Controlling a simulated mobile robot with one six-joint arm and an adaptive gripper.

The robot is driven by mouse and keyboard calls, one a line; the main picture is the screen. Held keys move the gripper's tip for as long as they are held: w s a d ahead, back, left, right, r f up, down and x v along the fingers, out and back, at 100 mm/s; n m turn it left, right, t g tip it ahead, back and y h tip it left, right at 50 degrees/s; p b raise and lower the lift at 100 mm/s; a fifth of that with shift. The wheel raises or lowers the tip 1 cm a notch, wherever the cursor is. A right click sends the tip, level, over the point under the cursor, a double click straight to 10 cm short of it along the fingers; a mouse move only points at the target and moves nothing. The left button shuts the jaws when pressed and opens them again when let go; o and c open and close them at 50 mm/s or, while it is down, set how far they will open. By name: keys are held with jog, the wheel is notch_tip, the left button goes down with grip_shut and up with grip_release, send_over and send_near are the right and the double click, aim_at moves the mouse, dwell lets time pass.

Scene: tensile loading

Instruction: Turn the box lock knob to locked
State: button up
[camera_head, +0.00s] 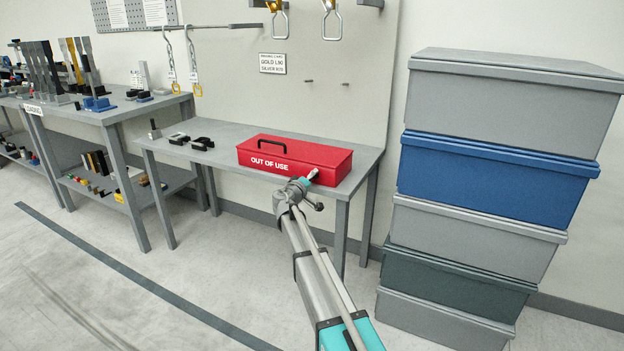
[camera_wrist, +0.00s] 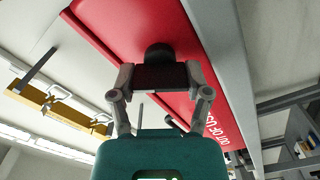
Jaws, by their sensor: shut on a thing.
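The red box (camera_head: 322,161), lettered "OUT OF USE" with a black handle on its lid, sits on the grey table. My gripper (camera_head: 312,177) reaches its right front part in the head view. In the wrist view my gripper (camera_wrist: 160,77) is shut on the dark lock knob (camera_wrist: 158,52), a finger on each side. The knob's rounded top shows against the red box (camera_wrist: 105,20). The knob is hidden in the head view. I cannot tell its turn angle or any locked mark.
The grey table (camera_head: 225,132) also bears small dark parts (camera_head: 200,143) at left. A stack of grey and blue bins (camera_head: 490,180) stands close on the right. Floor is clear in front.

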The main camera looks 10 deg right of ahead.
jog(key=n, duration=0.5)
jog(key=shift+s+d+n, duration=0.1)
jog(key=shift+n, duration=0.3)
jog(key=o, duration=1.2)
jog(key=shift+f, duration=0.1)
jog(key=shift+c, duration=0.2)
jog(key=v, duration=1.2)
